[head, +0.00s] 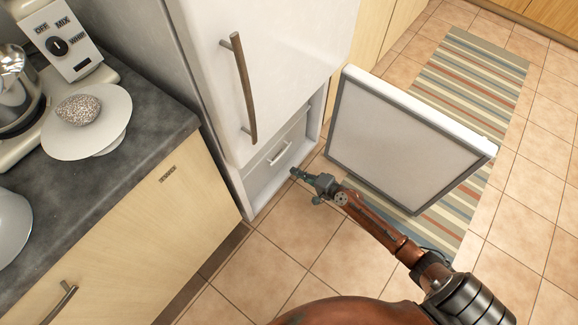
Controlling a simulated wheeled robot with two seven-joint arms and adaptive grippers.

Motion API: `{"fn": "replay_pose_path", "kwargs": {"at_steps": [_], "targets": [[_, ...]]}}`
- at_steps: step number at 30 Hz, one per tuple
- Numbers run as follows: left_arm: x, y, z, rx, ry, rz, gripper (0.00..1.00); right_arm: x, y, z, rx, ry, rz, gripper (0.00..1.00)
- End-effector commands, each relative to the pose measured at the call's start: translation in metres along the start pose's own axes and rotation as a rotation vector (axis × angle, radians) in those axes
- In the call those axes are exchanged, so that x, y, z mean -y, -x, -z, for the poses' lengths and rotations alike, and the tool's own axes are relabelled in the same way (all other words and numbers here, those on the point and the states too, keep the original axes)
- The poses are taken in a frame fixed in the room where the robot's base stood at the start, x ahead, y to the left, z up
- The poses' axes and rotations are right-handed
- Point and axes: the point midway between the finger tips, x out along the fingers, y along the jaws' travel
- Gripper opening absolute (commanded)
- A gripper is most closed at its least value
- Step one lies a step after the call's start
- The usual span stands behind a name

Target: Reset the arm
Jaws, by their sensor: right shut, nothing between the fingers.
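My right arm reaches in from the lower right, and its gripper (302,178) is shut and empty. It hangs above the tiled floor, in front of the open lower compartment of the white fridge (265,70). The open lower door (405,140) of the fridge stands to the right of the gripper, swung out over the rug. A drawer (283,152) with a small white handle shows inside the compartment, beyond the gripper. I cannot tell how far the fingertips are from it. My left gripper is not in view.
A dark counter (125,165) at the left holds a stand mixer (58,42) and a white plate (85,145) with a speckled rounded object (78,110). A striped rug (470,75) lies under and behind the open door. Bare floor tiles (345,255) lie below the gripper.

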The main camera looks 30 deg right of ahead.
Motion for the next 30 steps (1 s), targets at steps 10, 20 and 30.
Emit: {"fn": "replay_pose_path", "kwargs": {"at_steps": [10,20,30], "targets": [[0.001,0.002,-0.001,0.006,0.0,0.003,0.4,-0.002,0.006,-0.001,0.001,0.004,-0.003,0.0],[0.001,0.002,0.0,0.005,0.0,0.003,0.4,-0.083,0.082,-0.12,0.209,0.308,-0.171,0.0],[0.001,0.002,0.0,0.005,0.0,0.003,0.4,-0.148,0.24,-0.241,0.49,0.807,-0.437,0.0]]}}
